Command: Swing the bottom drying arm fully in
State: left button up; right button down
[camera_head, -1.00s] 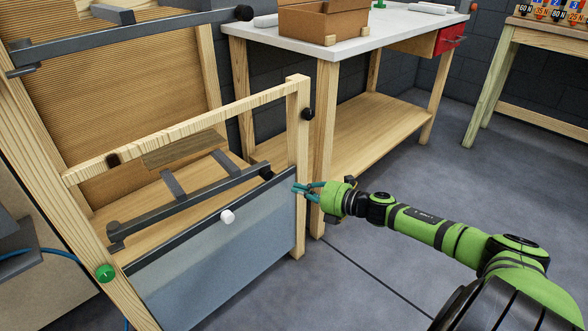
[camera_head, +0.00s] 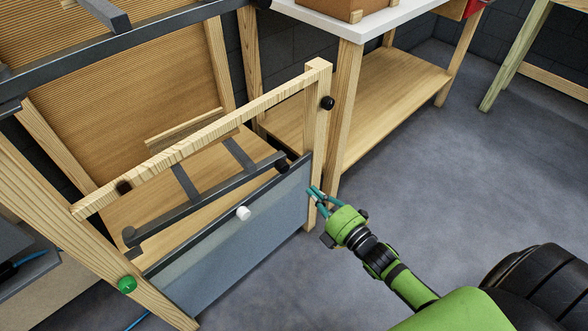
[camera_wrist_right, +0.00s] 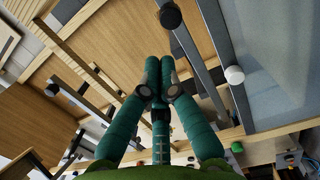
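The bottom drying arm (camera_head: 205,203) is a dark grey bar frame with a black knob (camera_head: 283,166) at its right end. It lies low across the wooden rack, just behind the top edge of the grey panel (camera_head: 240,250). In the right wrist view a dark bar (camera_wrist_right: 192,58) with a black knob (camera_wrist_right: 170,17) passes just beyond my fingers. My right gripper (camera_head: 312,189) is in front of the right post, right of the knob and apart from it in the head view. Its teal fingertips (camera_wrist_right: 159,64) are together with nothing visible between them. My left gripper is out of view.
The wooden front rail (camera_head: 215,135) and right post (camera_head: 318,130) bound the rack; the post carries another black knob (camera_head: 327,103). An upper dark bar (camera_head: 130,38) crosses above. A white-topped workbench (camera_head: 365,25) stands behind. The floor at right is clear.

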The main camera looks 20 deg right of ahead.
aim_at(286, 165)
jog(key=b+x, duration=0.1)
jog(key=x, duration=0.8)
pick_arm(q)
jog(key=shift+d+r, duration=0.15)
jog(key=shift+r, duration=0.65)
pick_arm(e)
jog(key=shift+w+a, duration=0.1)
jog(key=shift+w, duration=0.25)
